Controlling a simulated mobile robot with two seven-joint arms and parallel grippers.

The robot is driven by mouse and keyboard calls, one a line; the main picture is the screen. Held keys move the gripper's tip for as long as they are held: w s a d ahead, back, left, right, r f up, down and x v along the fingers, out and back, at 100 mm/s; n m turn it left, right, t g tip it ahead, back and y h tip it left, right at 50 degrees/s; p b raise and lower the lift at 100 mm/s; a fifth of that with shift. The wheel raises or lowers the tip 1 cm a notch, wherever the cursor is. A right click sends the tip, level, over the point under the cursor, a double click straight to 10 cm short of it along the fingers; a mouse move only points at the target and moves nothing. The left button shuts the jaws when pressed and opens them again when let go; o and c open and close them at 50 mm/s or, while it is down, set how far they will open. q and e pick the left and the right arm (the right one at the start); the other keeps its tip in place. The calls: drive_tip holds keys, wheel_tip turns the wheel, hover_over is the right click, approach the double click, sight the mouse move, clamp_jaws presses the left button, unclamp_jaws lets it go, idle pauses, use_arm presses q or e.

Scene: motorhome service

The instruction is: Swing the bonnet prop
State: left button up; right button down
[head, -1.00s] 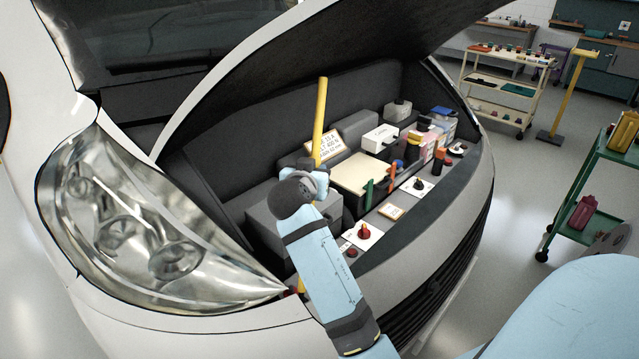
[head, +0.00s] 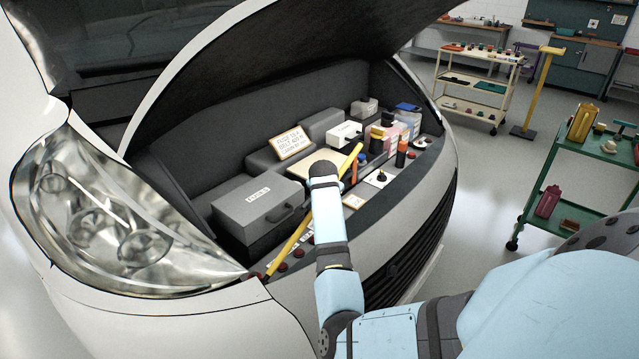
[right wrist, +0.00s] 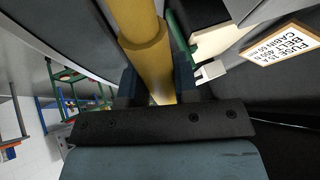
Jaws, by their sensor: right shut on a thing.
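The bonnet prop (head: 288,245) is a yellow rod. In the head view it slants from the front-left corner of the engine bay, near the headlight, up to the right, with its free end above the bay's front edge. My right gripper (head: 328,176) is shut on it towards its upper end. In the right wrist view the prop (right wrist: 143,42) passes between the dark jaws of my right gripper (right wrist: 155,88). The raised bonnet (head: 320,45) stands over the bay; the prop's upper end is clear of it. My left gripper is not in view.
The bay holds a grey lidded box (head: 255,207), a labelled sign (head: 293,143), a white box (head: 344,134) and several bottles and small parts. The headlight (head: 95,215) is at left. A green trolley (head: 590,150) and a cream trolley (head: 470,105) stand at right on open floor.

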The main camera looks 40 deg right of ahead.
wheel_tip(320, 180, down, 6)
drive_tip(key=s+d+m+y, duration=0.1)
drive_tip(key=d, duration=0.1)
drive_tip(key=shift+s+r+y, duration=0.15)
drive_tip(key=shift+y, duration=0.25)
drive_tip(key=c, duration=0.9)
unclamp_jaws()
drive_tip(key=shift+o, duration=0.2)
drive_tip(key=v, duration=1.3)
drive_tip(key=shift+r+b, duration=0.45)
drive_tip(key=shift+a, duration=0.15)
drive_tip(key=shift+c, duration=0.2)
